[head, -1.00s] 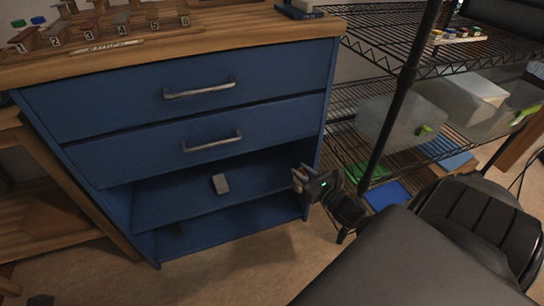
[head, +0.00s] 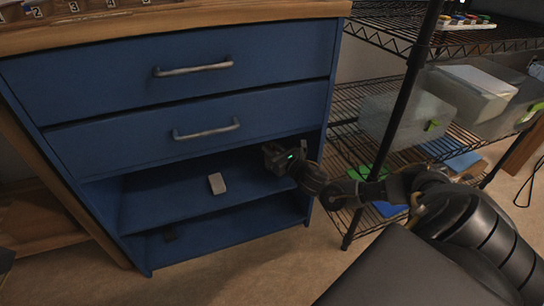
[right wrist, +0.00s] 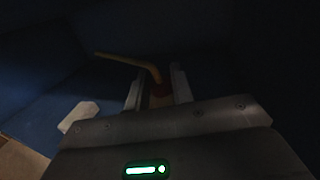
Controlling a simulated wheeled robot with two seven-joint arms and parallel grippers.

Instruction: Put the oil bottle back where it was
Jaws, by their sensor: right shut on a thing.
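My right gripper (head: 272,156) is inside the open upper shelf (head: 165,199) of the blue cabinet (head: 100,145), near its right side. In the right wrist view, the right gripper (right wrist: 156,86) is shut on the oil bottle (right wrist: 158,90), which shows a reddish top and a thin yellow spout pointing left. The bottle's body is mostly hidden between the fingers and in shadow. In the head view the bottle cannot be made out. Whether it touches the shelf, I cannot tell. My left gripper is not in view.
A small grey block (head: 217,183) stands on the same shelf, left of my right gripper. It also shows in the right wrist view (right wrist: 78,117). Two closed drawers are above. A black wire rack (head: 411,80) stands at the right.

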